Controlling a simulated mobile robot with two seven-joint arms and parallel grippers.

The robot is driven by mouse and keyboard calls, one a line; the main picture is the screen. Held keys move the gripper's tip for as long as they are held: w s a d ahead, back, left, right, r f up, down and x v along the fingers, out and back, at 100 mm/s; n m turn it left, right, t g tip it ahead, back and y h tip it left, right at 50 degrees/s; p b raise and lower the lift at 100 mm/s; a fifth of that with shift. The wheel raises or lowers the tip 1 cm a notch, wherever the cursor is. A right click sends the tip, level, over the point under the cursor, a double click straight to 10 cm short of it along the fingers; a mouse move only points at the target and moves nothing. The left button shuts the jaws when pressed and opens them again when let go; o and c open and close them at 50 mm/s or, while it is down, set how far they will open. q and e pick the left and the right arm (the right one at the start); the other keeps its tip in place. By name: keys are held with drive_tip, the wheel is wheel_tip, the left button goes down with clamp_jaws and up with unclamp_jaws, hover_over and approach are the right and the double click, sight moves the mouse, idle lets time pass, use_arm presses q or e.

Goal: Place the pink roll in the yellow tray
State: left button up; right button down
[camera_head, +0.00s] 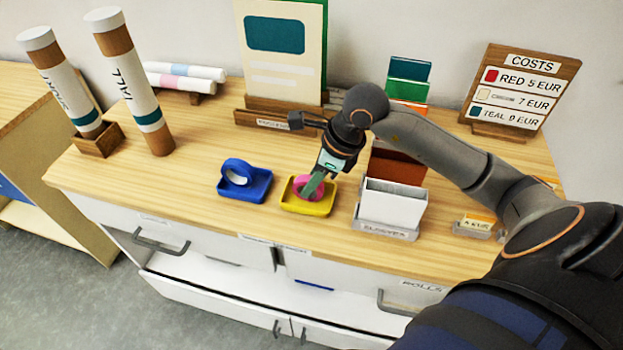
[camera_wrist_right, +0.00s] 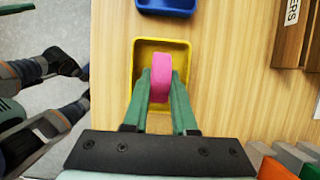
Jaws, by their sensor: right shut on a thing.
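The pink roll (camera_head: 300,181) stands on edge within the yellow tray (camera_head: 308,211) in the head view. My right gripper (camera_head: 311,186) reaches down over the tray with its green fingers shut on the roll. In the right wrist view the roll (camera_wrist_right: 161,78) is pinched between the two fingertips (camera_wrist_right: 161,88), with the yellow tray (camera_wrist_right: 160,43) around and below it. Whether the roll touches the tray floor is hard to tell. My left gripper is not seen in the head view.
A blue tray (camera_head: 246,193) with a blue roll (camera_head: 228,170) is just left of the yellow tray. A white sleeve holder (camera_head: 393,205) stands close on the right. A sign stand (camera_head: 283,60) is behind. Two tall tubes (camera_head: 130,85) stand at left. The counter's front edge is near.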

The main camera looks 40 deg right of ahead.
drive_tip(key=shift+f, duration=0.15)
drive_tip(key=c, duration=0.7)
unclamp_jaws()
drive_tip(key=shift+r, duration=0.35)
drive_tip(key=v, duration=1.1)
drive_tip(key=shift+s+d+r, duration=0.15)
drive_tip(key=shift+d+r, duration=0.05)
drive_tip(key=shift+r, duration=0.1)
